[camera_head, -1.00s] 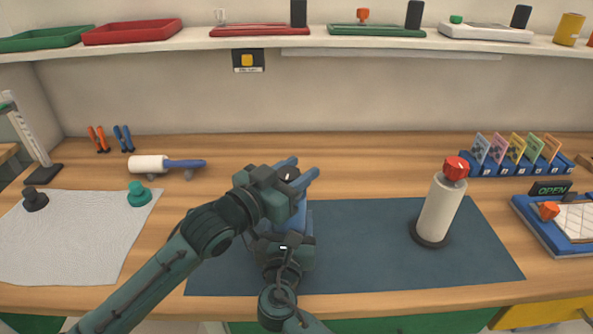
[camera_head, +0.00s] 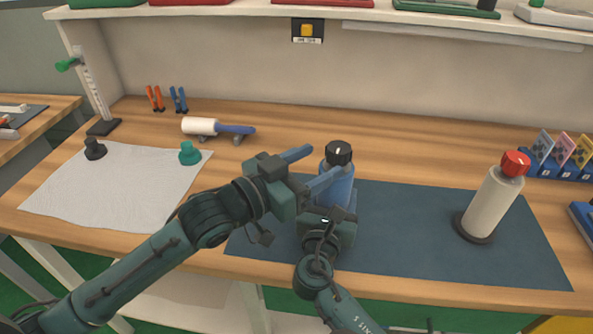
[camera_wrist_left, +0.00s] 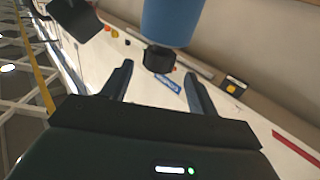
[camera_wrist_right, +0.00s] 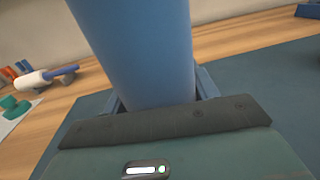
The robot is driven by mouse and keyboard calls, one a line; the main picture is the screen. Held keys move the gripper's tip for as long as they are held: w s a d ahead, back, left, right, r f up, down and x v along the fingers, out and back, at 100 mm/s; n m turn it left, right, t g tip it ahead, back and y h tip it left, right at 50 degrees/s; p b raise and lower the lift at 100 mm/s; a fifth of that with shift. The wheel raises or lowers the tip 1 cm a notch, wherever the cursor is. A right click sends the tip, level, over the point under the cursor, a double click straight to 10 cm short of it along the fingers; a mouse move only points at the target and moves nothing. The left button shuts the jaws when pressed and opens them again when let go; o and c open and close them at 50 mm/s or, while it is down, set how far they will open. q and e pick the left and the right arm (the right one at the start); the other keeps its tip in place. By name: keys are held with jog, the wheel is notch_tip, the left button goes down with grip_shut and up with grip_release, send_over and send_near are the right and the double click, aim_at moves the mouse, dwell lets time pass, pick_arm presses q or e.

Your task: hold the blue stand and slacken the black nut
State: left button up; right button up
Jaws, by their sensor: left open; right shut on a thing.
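The blue stand (camera_head: 340,186) is an upright blue cylinder at the near left part of the dark mat. The black nut (camera_head: 339,152) sits on its top; both also show in the left wrist view, the stand (camera_wrist_left: 172,20) above the nut (camera_wrist_left: 158,58). My left gripper (camera_head: 326,162) is open and empty, just left of the nut, its fingers pointing towards it and apart from it. My right gripper (camera_wrist_right: 160,100) is shut on the stand's body from the near side. Its fingertips are mostly hidden by the stand.
A white bottle with a red cap (camera_head: 493,195) stands on the right of the dark mat (camera_head: 410,230). A white cloth (camera_head: 110,190) with a black knob (camera_head: 95,149) and a green knob (camera_head: 190,153) lies at left. A blue-handled roller (camera_head: 235,129) lies behind. A shelf crosses the back.

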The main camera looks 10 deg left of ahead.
jog(key=shift+r, duration=0.2)
pick_arm(q)
jog(key=v, duration=0.4)
pick_arm(e)
jog(key=o, duration=1.8)
jog(key=shift+f, duration=0.15)
jog(key=shift+c, duration=0.2)
